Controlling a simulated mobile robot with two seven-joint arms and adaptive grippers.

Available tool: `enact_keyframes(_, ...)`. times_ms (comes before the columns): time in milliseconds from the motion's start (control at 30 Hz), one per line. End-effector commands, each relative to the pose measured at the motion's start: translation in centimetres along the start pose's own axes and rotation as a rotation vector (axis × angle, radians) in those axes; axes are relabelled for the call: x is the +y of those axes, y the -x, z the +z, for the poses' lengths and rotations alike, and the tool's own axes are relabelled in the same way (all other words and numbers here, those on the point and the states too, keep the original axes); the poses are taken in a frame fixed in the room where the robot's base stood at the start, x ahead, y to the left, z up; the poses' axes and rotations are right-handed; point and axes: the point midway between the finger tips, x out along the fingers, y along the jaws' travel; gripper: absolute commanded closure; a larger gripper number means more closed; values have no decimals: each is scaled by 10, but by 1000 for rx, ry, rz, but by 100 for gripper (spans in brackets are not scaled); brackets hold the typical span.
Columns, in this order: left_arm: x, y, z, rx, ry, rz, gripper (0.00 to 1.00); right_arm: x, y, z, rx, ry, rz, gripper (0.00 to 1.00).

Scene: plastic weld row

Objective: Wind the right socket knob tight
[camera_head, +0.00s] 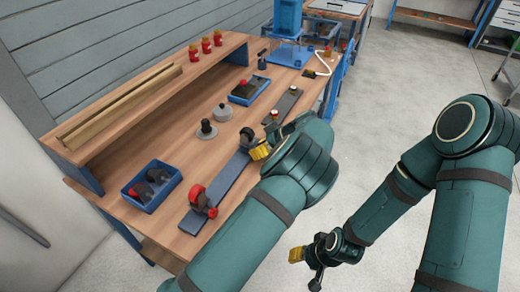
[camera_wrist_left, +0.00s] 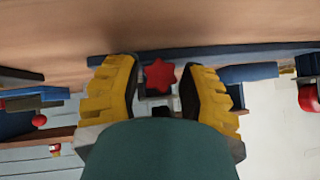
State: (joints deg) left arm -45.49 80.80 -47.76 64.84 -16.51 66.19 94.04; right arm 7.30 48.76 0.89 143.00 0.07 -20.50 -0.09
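A blue-grey rail (camera_head: 228,184) lies along the bench, with a dark round holder with red parts (camera_head: 202,200) at its near end and a dark round holder (camera_head: 247,137) at its far end. My left gripper (camera_head: 262,149) is at the far holder. In the left wrist view a red star-shaped knob (camera_wrist_left: 159,75) sits between the two yellow fingers of this gripper (camera_wrist_left: 158,92). The fingers are open, with a gap on each side of the knob. In the head view this knob is hidden. My right gripper (camera_head: 305,262) hangs low, off the bench; its opening is unclear.
A blue tray with dark parts (camera_head: 134,187) is at the near left, another blue tray (camera_head: 238,96) farther back. A dark round-based piece (camera_head: 206,130) and a grey round piece (camera_head: 223,112) stand mid-bench. A grey plate (camera_head: 287,102) lies beyond my left gripper. A raised shelf (camera_head: 212,66) runs behind.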

Motion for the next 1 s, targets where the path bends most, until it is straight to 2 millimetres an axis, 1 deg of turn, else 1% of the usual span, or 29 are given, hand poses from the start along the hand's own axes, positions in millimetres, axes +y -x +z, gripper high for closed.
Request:
enact_keyframes(333, 0, 1, 0, 0, 1, 1, 40, 0, 0, 0, 0, 0, 0, 53)
enact_keyframes(467, 0, 9, 0, -1, 1, 3, 40, 0, 0, 0, 0, 0, 0, 53)
enact_keyframes(567, 1, 23, 0, -1, 1, 5, 40, 0, 0, 0, 0, 0, 0, 53)
enact_keyframes(900, 1, 90, 0, 0, 0, 4, 40, 0, 0, 0, 0, 0, 0, 53)
enact_keyframes(1000, 0, 104, 0, 0, 1, 2, 40, 0, 0, 0, 0, 0, 0, 53)
